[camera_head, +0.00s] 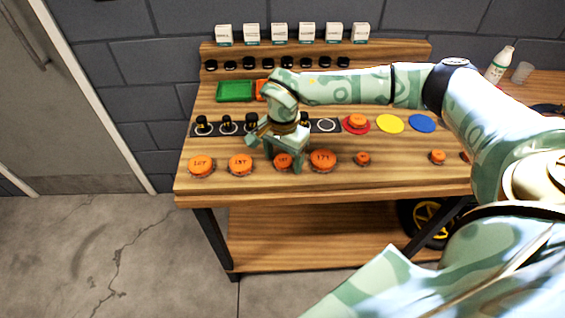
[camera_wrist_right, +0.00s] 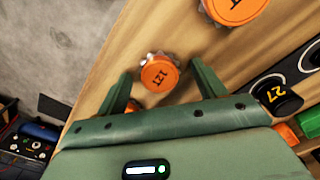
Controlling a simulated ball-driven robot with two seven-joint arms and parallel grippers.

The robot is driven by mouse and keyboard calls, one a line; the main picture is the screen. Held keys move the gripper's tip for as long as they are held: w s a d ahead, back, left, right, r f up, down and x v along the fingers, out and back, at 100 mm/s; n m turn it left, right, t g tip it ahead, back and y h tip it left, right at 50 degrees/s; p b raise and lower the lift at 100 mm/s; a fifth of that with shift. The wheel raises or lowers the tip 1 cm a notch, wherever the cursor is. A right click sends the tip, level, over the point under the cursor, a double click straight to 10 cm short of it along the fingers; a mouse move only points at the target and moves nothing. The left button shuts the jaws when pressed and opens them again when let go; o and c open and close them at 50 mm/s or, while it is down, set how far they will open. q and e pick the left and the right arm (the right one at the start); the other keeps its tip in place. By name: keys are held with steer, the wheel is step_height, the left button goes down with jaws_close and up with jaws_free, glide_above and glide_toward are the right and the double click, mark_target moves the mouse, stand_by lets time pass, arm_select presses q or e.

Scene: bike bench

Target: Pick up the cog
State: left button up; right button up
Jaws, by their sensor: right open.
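Several orange-topped cogs with dark tooth labels stand in a row along the front of the wooden bench. Two are at the left, a cog (camera_head: 201,165) and another (camera_head: 240,164), and a larger one (camera_head: 322,160) is to the right. My right gripper (camera_head: 277,154) is over the row, pointing down and open. A cog (camera_head: 284,160) shows between its fingers, partly covered. In the right wrist view this cog (camera_wrist_right: 160,73) lies between the spread fingertips of the gripper (camera_wrist_right: 163,82), apart from both. A larger cog (camera_wrist_right: 232,10) is beyond it. My left gripper is not in view.
A dark strip with black-capped posts (camera_head: 227,125) runs behind the cogs. Behind it is a green tray (camera_head: 235,91). Red, yellow (camera_head: 389,124) and blue discs lie to the right, with small orange pieces (camera_head: 362,159) in front. White boxes (camera_head: 279,33) line the back shelf.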

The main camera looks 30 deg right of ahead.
steer(key=shift+r, duration=0.1)
steer(key=c, duration=1.1)
steer(key=shift+o, duration=0.2)
